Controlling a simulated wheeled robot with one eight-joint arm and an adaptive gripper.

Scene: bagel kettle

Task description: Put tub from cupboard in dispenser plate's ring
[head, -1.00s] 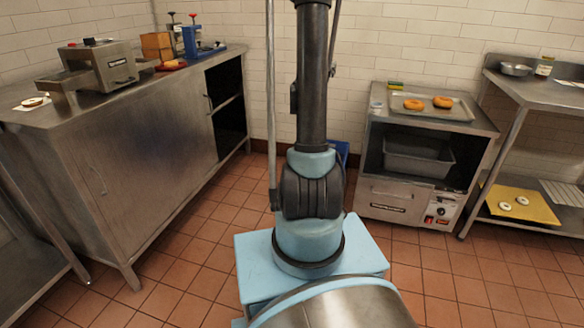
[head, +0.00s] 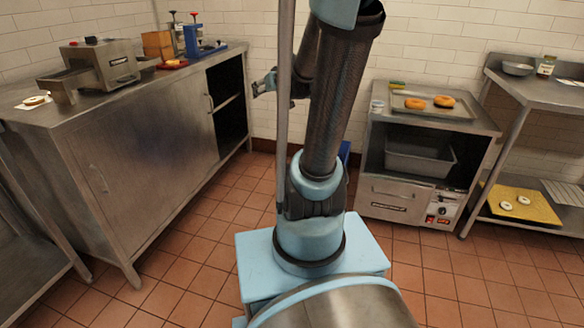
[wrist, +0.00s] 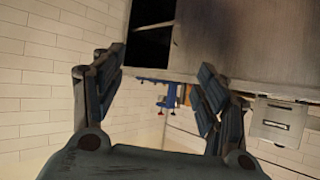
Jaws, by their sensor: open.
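The metal cupboard (head: 150,165) stands at the left; its right-hand section is open onto a dark interior (head: 230,105) with a shelf. No tub can be made out inside. The blue dispenser (head: 203,48) stands on the cupboard top near its far end; its plate's ring is too small to tell. In the wrist view the dispenser (wrist: 163,87) appears upside down between the fingers. My gripper (head: 257,88) is open and empty, right of the cupboard opening and apart from it. Its spread fingers also show in the wrist view (wrist: 158,80).
A metal machine (head: 100,65) and a wooden box (head: 157,45) stand on the cupboard top. At the right, an oven (head: 400,195) carries a bagel tray (head: 432,115) and a small white tub (head: 377,106). The tiled floor (head: 195,235) before the cupboard is clear.

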